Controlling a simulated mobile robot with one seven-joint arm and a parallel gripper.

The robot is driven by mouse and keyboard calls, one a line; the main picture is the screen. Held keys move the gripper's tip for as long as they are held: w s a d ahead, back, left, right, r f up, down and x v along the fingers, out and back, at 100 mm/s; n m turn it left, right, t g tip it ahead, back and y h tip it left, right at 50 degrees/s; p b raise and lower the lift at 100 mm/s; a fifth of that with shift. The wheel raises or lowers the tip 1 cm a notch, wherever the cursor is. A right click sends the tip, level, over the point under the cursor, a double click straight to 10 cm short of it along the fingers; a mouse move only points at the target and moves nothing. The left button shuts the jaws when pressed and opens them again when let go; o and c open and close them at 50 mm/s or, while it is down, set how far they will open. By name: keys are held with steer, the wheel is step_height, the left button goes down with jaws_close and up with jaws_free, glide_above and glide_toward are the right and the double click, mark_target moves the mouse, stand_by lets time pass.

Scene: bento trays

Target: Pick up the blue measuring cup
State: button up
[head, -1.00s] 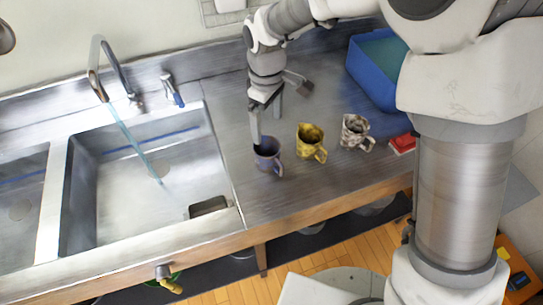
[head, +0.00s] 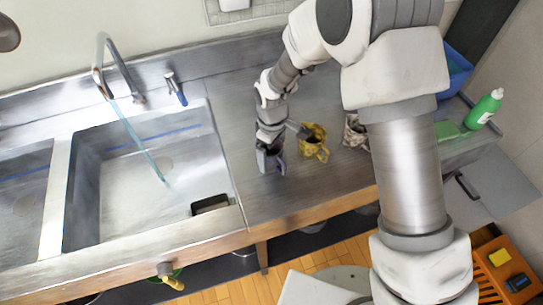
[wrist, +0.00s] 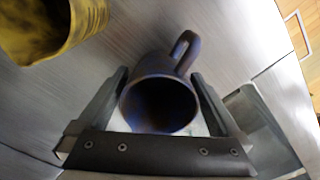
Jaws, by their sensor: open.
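The blue measuring cup (wrist: 158,103) stands between the two fingers of my open gripper (wrist: 159,80) in the wrist view. Its dark open mouth faces the camera and its handle points up and right. A finger lies on each side of it; whether they touch it I cannot tell. In the head view my gripper (head: 269,163) is down at the cup (head: 279,160) on the steel counter, right of the sink, and hides most of it.
A grey-and-white cup (head: 355,132) is partly hidden by my arm. The sink (head: 150,180) opens to the left. A blue bin (head: 455,72) and a green bottle (head: 485,108) are at the right.

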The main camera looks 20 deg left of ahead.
steer(key=c, duration=1.1)
